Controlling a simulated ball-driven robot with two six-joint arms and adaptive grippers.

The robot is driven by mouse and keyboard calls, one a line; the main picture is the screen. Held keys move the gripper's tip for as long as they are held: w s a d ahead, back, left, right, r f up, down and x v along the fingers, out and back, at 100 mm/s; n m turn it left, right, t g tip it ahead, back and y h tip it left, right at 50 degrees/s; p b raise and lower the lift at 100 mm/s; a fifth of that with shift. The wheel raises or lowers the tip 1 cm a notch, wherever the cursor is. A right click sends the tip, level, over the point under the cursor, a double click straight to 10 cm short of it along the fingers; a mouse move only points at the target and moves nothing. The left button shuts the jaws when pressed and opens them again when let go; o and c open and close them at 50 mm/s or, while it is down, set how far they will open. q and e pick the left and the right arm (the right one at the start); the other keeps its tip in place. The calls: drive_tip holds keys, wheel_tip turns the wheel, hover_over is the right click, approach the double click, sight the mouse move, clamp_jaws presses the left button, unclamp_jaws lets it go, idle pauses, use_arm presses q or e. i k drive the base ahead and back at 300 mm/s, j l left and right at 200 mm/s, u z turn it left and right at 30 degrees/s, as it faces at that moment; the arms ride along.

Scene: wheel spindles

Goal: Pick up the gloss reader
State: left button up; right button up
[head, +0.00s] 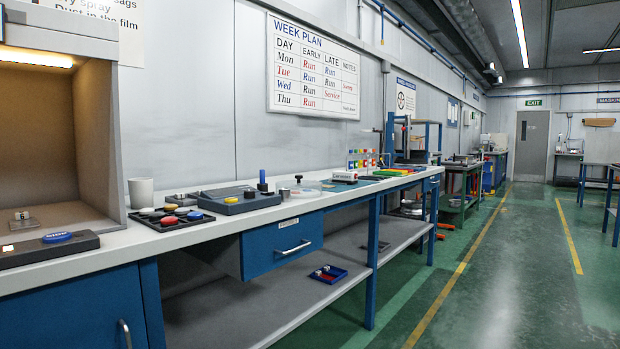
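I cannot tell for sure which thing is the gloss reader. A small dark device with a white labelled face (345,176) sits on the long white-topped bench (225,224), towards its far end; its lettering is too small to read. A grey-blue box with knobs and an upright blue-topped piece (238,200) stands nearer on the same bench. A dark flat unit with a blue disc on top (50,248) lies at the bench's near left. Neither of my grippers is in view.
A black tray of coloured discs (172,218), a pale cup (141,192) and a lit booth (60,130) share the bench. The green floor (480,290) to the right is open.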

sight(338, 176)
drive_tip(key=i+l+u, duration=0.65)
drive_tip(key=i+l, duration=0.3)
